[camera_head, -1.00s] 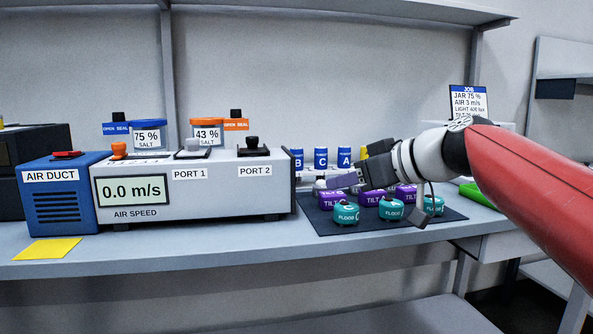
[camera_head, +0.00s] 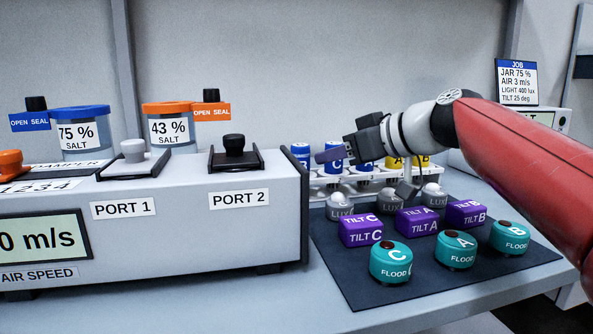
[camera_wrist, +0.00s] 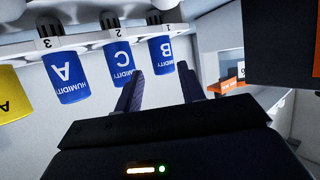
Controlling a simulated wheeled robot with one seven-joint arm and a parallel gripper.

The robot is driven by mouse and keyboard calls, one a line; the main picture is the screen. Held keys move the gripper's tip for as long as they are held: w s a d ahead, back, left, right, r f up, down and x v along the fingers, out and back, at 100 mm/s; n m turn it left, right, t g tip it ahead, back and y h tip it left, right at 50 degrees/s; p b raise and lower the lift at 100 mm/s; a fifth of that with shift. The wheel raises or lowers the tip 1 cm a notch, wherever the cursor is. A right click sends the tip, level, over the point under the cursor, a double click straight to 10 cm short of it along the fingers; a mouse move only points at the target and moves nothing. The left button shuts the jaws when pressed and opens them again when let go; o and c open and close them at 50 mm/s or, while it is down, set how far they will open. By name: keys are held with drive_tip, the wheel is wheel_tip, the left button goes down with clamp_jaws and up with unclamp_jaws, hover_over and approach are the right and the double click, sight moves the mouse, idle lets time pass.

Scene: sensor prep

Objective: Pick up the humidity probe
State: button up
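Three blue humidity probes stand in a white rack. In the wrist view, which is upside down, they are probe A (camera_wrist: 66,76), probe C (camera_wrist: 120,68) and probe B (camera_wrist: 162,54). My gripper (camera_wrist: 160,84) is open and empty, its dark fingertips pointing toward probes C and B; I cannot tell the remaining distance. In the head view my gripper (camera_head: 326,154) comes in from the right across the probes. Probe B (camera_head: 301,150) is at the left, probe C (camera_head: 335,168) is partly covered by the fingers, and probe A is mostly hidden behind the hand.
Yellow probes (camera_head: 424,160) share the rack. In front, a dark mat (camera_head: 345,267) holds grey lux, purple tilt (camera_head: 362,232) and teal flood (camera_head: 391,262) sensors. The grey ported box (camera_head: 150,240) stands close on the left. Salt jars (camera_head: 80,135) and a job card (camera_head: 516,82) are behind.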

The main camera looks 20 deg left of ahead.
sight(307, 160)
drive_tip(key=p+x, duration=0.3)
drive_tip(key=x, duration=0.3)
drive_tip(key=shift+w+a, duration=0.1)
drive_tip(key=shift+a, duration=0.3)
drive_tip(key=shift+w+a+f, duration=0.25)
drive_tip(key=shift+a+f, duration=0.1)
drive_tip(key=shift+a, duration=0.1)
drive_tip(key=c, duration=0.7)
drive_tip(key=shift+o, duration=0.2)
drive_tip(key=shift+r, duration=0.1)
wheel_tip(307, 160, up, 10)
drive_tip(key=p, duration=0.3)
